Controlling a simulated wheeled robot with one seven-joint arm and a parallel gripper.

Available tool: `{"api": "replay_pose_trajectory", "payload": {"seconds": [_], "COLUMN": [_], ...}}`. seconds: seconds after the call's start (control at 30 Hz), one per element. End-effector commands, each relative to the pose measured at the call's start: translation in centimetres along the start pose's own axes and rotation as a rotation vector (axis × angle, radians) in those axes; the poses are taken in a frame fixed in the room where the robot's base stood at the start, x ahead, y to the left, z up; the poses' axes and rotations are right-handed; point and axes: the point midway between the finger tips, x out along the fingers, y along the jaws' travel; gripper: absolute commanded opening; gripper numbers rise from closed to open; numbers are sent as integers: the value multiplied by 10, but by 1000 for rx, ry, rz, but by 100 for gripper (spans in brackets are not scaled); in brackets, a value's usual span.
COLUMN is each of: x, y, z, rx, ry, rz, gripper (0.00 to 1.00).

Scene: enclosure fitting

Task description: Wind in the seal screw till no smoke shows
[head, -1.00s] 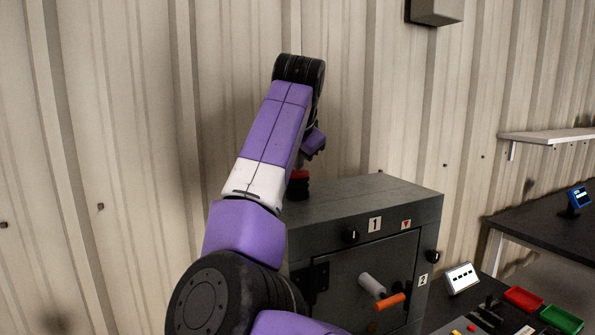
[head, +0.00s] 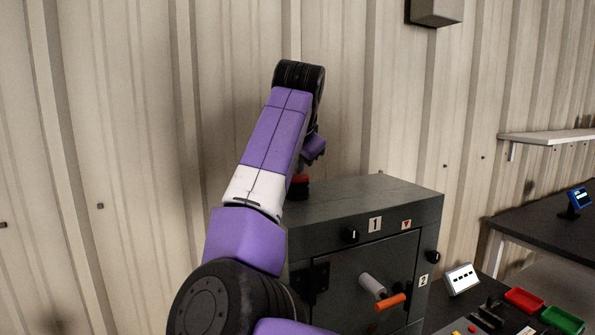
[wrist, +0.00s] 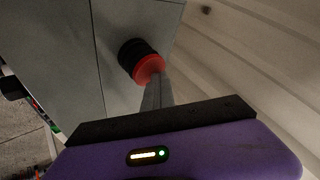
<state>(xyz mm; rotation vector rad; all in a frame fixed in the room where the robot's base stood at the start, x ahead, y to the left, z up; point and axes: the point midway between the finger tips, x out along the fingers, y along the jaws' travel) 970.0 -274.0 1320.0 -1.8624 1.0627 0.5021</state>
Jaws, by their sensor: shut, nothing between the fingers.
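A dark grey enclosure (head: 366,191) stands at the centre. Its front has a black knob with a white mark (head: 351,234) beside label 1, and another black knob (head: 433,257) on the right side near label 2. I cannot tell which is the seal screw. A black ribbed piece with a red top (head: 301,181) stands on the enclosure; the wrist view shows it too (wrist: 140,62). My gripper (wrist: 152,84) is shut and empty, its fingertips at the red top, seemingly touching it. Faint dark patches (head: 195,150) show at the wall; I cannot tell smoke from stains.
The enclosure door has a grey and orange handle (head: 389,301). At right, a dark bench holds a small white panel (head: 461,279), a red tray (head: 525,300) and a green tray (head: 561,320). A white shelf (head: 548,138) is on the corrugated wall.

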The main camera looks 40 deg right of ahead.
Motion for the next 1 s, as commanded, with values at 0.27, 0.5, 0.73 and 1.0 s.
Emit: {"api": "replay_pose_trajectory", "payload": {"seconds": [0.27, 0.5, 0.73, 1.0], "x": [3, 3, -3, -12], "y": [2, 2, -2, -10], "z": [3, 3, -2, -8], "rx": [-1, -1, -1, -2], "ry": [-3, -4, -3, -3], "rz": [2, 3, 3, 2], "gripper": [0, 0, 0, 0]}}
